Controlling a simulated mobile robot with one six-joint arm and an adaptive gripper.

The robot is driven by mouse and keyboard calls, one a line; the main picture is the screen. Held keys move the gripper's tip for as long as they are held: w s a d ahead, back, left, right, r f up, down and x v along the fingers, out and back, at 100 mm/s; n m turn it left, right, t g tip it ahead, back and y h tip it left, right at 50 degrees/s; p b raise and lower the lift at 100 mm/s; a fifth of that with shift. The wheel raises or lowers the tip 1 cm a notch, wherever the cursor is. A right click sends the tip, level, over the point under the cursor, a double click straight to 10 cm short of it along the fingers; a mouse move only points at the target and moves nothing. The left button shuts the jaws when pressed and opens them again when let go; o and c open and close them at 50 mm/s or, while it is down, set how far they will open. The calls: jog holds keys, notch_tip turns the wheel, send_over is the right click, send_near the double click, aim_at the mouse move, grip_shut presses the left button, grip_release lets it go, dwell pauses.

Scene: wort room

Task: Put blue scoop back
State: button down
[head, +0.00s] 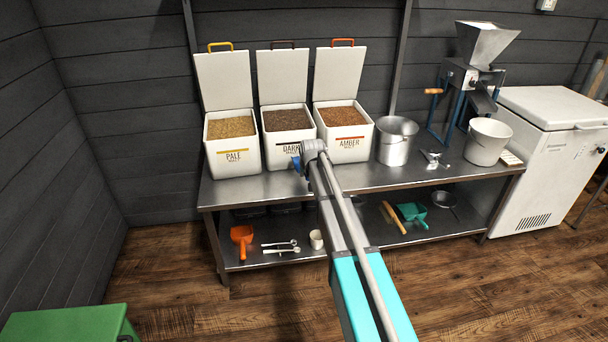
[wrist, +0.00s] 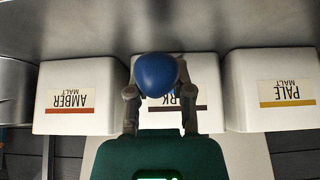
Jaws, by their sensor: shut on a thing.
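The blue scoop (wrist: 156,74) is between the fingers of my gripper (wrist: 158,92) in the wrist view, with its rounded blue side toward the camera. My gripper is shut on it, in front of the dark malt bin (wrist: 205,65). In the head view only a small blue part of the scoop (head: 296,163) shows at the left of my wrist, before the dark malt bin (head: 289,120). My arm hides most of the gripper there. I cannot see the scoop's handle clearly.
The pale malt bin (head: 232,162) and amber malt bin (head: 345,150) flank the dark one, lids up. A steel pot (head: 394,150), mill (head: 470,78) and white bucket (head: 487,143) stand right.

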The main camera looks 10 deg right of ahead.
jog(key=shift+f, duration=0.1)
jog(key=shift+f+b, duration=3.2)
jog(key=shift+b, duration=0.1)
jog(key=shift+c, duration=2.2)
grip_release()
